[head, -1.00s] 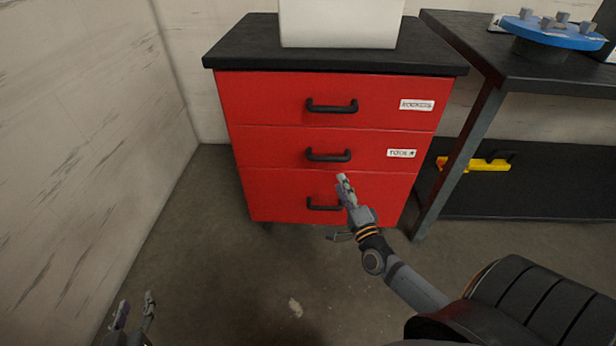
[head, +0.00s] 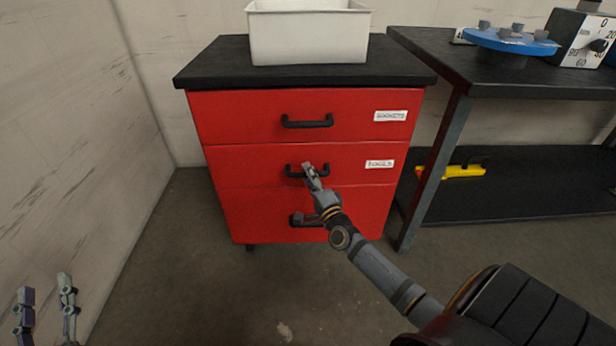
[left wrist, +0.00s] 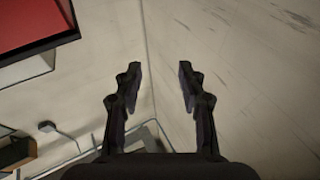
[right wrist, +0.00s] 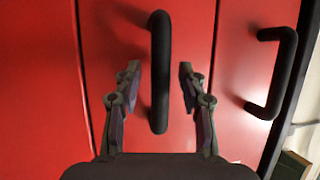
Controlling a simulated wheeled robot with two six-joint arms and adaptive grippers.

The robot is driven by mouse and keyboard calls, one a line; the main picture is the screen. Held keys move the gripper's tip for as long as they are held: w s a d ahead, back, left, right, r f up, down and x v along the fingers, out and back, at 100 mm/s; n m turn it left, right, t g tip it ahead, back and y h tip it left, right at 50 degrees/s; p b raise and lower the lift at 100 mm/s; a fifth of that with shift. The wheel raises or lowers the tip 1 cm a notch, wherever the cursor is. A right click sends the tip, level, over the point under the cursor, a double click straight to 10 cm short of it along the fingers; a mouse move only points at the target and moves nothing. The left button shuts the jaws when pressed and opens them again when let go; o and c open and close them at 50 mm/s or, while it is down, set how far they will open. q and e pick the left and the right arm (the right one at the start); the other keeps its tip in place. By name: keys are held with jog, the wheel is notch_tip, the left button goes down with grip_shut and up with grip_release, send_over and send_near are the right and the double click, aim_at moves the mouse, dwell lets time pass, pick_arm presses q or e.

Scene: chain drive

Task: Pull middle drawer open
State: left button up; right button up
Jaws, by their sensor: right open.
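The red cabinet has three drawers with black handles. The middle drawer (head: 245,160) is shut flush with the others. Its middle handle (head: 293,172) is partly covered by my right gripper (head: 308,168) in the head view. In the right wrist view, a black handle (right wrist: 159,60) stands between the spread fingers of my right gripper (right wrist: 158,85). The right gripper is open around it; I cannot tell whether the fingers touch it. My left gripper (head: 46,295) is open and empty, low at the left of the head view. It also shows in the left wrist view (left wrist: 157,85).
The top drawer handle (head: 307,122) and the bottom handle (head: 305,220) lie above and below. A white bin (head: 308,38) stands on the black cabinet top. A dark workbench (head: 500,75) is at the right. The floor before the cabinet is clear.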

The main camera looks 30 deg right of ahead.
jog(key=shift+w+r, duration=0.1)
jog(key=shift+w, duration=0.2)
jog(key=shift+c, duration=0.3)
grip_shut()
